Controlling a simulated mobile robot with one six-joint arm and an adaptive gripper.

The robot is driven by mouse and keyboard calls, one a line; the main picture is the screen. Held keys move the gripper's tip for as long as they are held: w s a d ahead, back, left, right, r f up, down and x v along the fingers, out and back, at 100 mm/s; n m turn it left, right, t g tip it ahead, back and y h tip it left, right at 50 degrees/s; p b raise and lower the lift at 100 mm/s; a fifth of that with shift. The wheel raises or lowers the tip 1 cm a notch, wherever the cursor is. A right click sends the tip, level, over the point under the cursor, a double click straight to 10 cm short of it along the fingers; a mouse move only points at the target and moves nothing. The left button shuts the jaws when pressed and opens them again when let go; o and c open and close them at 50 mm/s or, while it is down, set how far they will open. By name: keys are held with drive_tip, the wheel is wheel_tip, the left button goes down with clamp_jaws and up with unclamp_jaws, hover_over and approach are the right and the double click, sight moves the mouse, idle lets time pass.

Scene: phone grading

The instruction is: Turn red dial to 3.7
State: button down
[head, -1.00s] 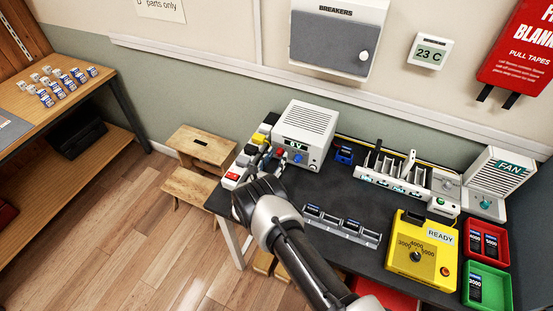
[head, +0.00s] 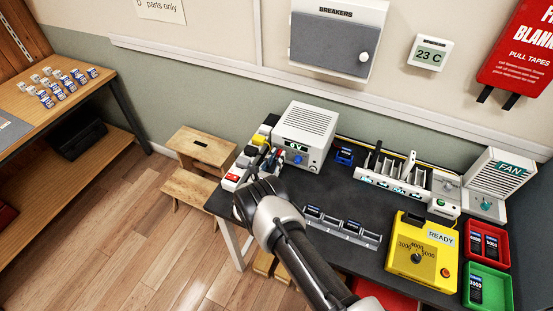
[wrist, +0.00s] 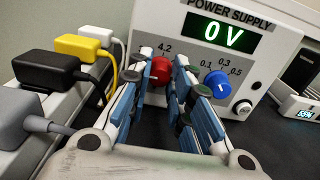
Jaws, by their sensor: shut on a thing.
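The white power supply (head: 308,125) stands at the back left of the dark table, and its front panel (wrist: 250,60) fills the upper wrist view. Its green display (wrist: 224,32) reads 0 V. The red dial (wrist: 161,71) is on the panel's left, with the marking 4.2 above it; its other scale markings are hidden by my fingers. My gripper (wrist: 163,72) is closed around the red dial, one finger on each side. My gripper (head: 268,160) also shows in the head view. The blue dial (wrist: 221,88), marked 0.1, 0.3 and 0.5, is just right of my right finger.
A power strip (wrist: 35,125) with black, yellow, white and grey plugs lies close on the left. A slotted rack (head: 342,228), a yellow READY box (head: 420,270), a fan unit (head: 498,180) and red and green trays (head: 490,262) stand to the right.

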idle(0.3)
drive_tip(key=m+b, duration=0.3)
drive_tip(key=m, duration=0.1)
drive_tip(key=shift+d+f+m, duration=0.1)
drive_tip(key=shift+f+m, duration=0.05)
drive_tip(key=shift+m, duration=0.15)
drive_tip(key=shift+m+b, duration=1.45)
drive_tip(key=shift+m, duration=0.55)
drive_tip(key=c, duration=1.5)
unclamp_jaws()
drive_tip(key=shift+o, duration=0.2)
drive_tip(key=shift+s, duration=0.1)
